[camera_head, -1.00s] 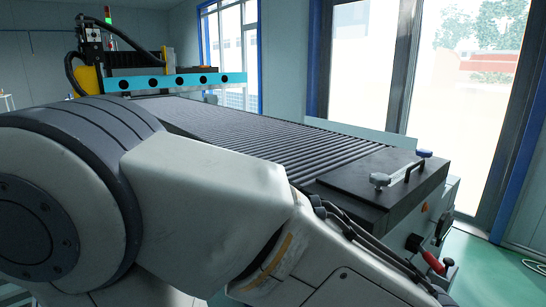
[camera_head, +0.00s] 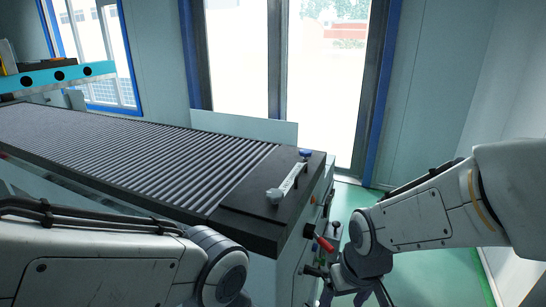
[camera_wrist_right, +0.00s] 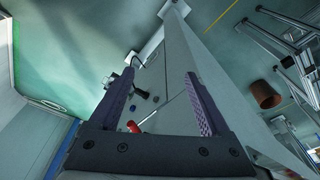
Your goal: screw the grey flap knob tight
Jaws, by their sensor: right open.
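The grey flap knob (camera_head: 273,197) sits at the near end of a bar-like handle (camera_head: 291,179) on the dark flap (camera_head: 248,203), at the right end of the ribbed bed. A blue knob (camera_head: 305,153) is at the handle's far end. Whether the grey knob is tight cannot be seen. My right gripper (camera_head: 352,299) is low beside the machine's right end, below and right of the knob, partly cut by the frame edge. In the right wrist view its two fingers (camera_wrist_right: 160,98) are apart with nothing between them. My left arm crosses the lower left; its gripper is out of frame.
A red-handled lever (camera_head: 323,243) juts from the machine's end panel close to my right gripper; its red part also shows in the right wrist view (camera_wrist_right: 132,126). The ribbed bed (camera_head: 150,150) stretches left. Green floor (camera_head: 360,205) is open right of the machine.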

